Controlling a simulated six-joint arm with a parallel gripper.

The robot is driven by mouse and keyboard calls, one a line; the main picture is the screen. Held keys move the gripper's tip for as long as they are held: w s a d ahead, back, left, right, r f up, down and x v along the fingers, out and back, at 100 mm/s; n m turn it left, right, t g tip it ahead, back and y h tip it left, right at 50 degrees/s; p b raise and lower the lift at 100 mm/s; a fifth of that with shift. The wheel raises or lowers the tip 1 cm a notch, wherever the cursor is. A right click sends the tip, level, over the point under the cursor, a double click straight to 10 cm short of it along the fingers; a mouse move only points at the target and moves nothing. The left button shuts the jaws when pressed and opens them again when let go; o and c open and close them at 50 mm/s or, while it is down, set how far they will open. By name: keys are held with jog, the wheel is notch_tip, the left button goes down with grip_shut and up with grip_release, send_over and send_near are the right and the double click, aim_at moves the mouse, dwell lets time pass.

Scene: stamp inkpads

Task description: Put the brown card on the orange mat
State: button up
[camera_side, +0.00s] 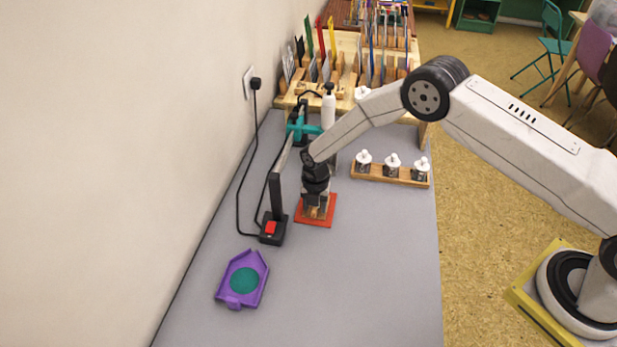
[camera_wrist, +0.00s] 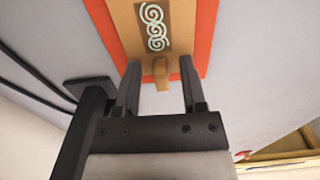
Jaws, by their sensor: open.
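The orange mat (camera_side: 326,221) lies on the grey table in the middle of the side view, and its edge shows in the wrist view (camera_wrist: 205,35). A brown card (camera_wrist: 128,22) with a pale spiral pattern lies over the mat. A short brown tab (camera_wrist: 161,74) sticks out from its near end. My gripper (camera_wrist: 160,64) is open, with one finger on each side of the tab and visible gaps to it. In the side view, my gripper (camera_side: 318,203) is low over the mat and hides most of the card.
A black post with a red-buttoned base (camera_side: 271,230) stands close left of the mat. A purple tray with a green pad (camera_side: 243,280) lies at the front left. A wooden rack of small bottles (camera_side: 391,175) stands behind right. The table's front right is clear.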

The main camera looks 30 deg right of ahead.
aim_at(317, 212)
notch_tip(317, 212, up, 12)
dwell(0.8)
jog(key=shift+r, duration=0.1)
dwell(0.4)
jog(key=s+d+r+m+t, duration=0.1)
jog(key=s+d+r+m, duration=0.6)
jog(key=s+r+m, duration=0.55)
jog(key=s+d+m+t, duration=0.1)
jog(key=s+d+m, duration=0.3)
jog(key=s+m, duration=0.8)
jog(key=shift+d+m+t, duration=0.2)
jog(key=shift+m+t, duration=0.1)
jog(key=shift+m, duration=0.95)
